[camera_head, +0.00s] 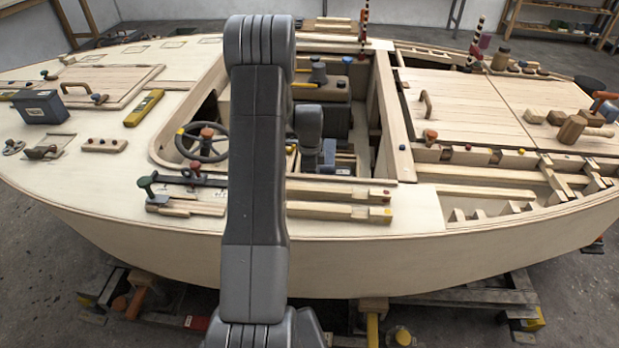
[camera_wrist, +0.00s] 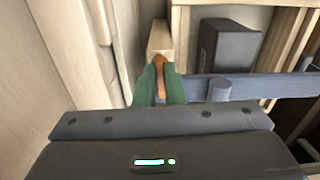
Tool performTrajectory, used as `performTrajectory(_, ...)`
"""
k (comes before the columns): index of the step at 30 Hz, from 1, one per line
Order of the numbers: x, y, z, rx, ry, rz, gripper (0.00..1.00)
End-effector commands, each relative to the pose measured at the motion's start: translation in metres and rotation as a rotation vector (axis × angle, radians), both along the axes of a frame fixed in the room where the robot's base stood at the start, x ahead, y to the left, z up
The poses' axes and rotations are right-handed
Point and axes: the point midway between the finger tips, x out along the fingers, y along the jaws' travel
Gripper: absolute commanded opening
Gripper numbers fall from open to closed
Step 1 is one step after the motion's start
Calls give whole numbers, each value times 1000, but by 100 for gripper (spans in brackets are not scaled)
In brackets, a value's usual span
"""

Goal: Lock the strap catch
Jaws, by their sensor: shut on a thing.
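In the wrist view, my gripper (camera_wrist: 160,88) has its two green fingers closed on a narrow orange-brown piece (camera_wrist: 159,66), which looks like the lever of the strap catch. The piece stands upright in front of a pale wooden post (camera_wrist: 160,40). A blue-grey strap (camera_wrist: 265,87) runs to the right from beside the fingers, with a short round peg (camera_wrist: 220,89) on it. Whether the strap meets the orange piece is hidden by the fingers. In the head view my arm reaches into the cockpit, and the catch cannot be made out.
A dark box (camera_wrist: 230,52) stands behind the strap inside a pale wooden frame (camera_wrist: 290,50). A pale hull wall (camera_wrist: 60,45) is close on the left. In the head view, a steering wheel (camera_head: 202,141) and the cockpit's right side post (camera_head: 393,120) flank my arm.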

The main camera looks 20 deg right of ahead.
Motion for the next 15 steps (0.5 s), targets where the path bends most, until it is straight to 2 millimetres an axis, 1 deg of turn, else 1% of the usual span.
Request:
performTrajectory(6,1,-1,1,-3,-3,-50,0)
performTrajectory(15,1,-1,2,-3,-3,-63,0)
